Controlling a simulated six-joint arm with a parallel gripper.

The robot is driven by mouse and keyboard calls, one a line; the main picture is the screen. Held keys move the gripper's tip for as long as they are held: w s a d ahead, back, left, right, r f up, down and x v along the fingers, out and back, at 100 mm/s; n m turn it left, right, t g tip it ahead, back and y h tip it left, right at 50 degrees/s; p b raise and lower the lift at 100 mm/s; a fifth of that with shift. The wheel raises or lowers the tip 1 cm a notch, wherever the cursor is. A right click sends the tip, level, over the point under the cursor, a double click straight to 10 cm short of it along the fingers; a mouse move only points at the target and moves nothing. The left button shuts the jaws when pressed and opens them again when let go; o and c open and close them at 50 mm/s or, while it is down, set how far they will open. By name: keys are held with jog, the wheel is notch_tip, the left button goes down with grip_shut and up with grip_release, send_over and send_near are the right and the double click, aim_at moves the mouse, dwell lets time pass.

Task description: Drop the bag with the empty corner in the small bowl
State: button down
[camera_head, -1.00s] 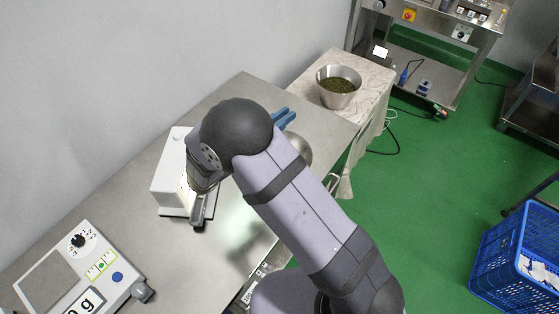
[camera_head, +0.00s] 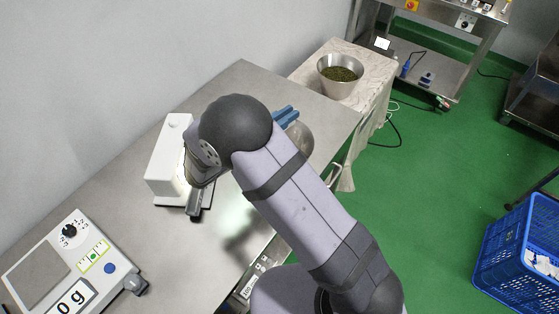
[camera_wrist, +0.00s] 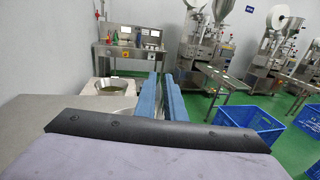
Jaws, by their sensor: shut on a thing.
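My gripper (camera_head: 289,115) has blue fingers and is mostly hidden behind my arm in the head view, at the far right part of the steel table. In the wrist view its two blue fingers (camera_wrist: 160,98) point away, with a narrow gap between them. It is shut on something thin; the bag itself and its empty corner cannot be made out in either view. A small metal bowl (camera_head: 304,138) stands by the table's right edge, partly hidden by my arm. My gripper is close to it; whether the fingers are right above it is unclear.
A white sealer (camera_head: 170,160) and a scale (camera_head: 65,262) reading 0 g stand on the steel table (camera_head: 240,85). A larger bowl of green leaves (camera_head: 340,76) is on a cloth-covered table beyond. A blue crate (camera_head: 520,255) is on the floor at right.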

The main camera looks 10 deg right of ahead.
jog(key=shift+f+b, duration=0.35)
jog(key=shift+f, duration=0.35)
jog(key=c, duration=1.8)
grip_release()
jog(key=shift+o, duration=0.2)
jog(key=shift+s+a, duration=0.35)
jog(key=shift+a, duration=0.25)
jog(key=shift+b+v, duration=1.1)
jog(key=shift+v, duration=1.9)
jog(key=shift+d, duration=0.1)
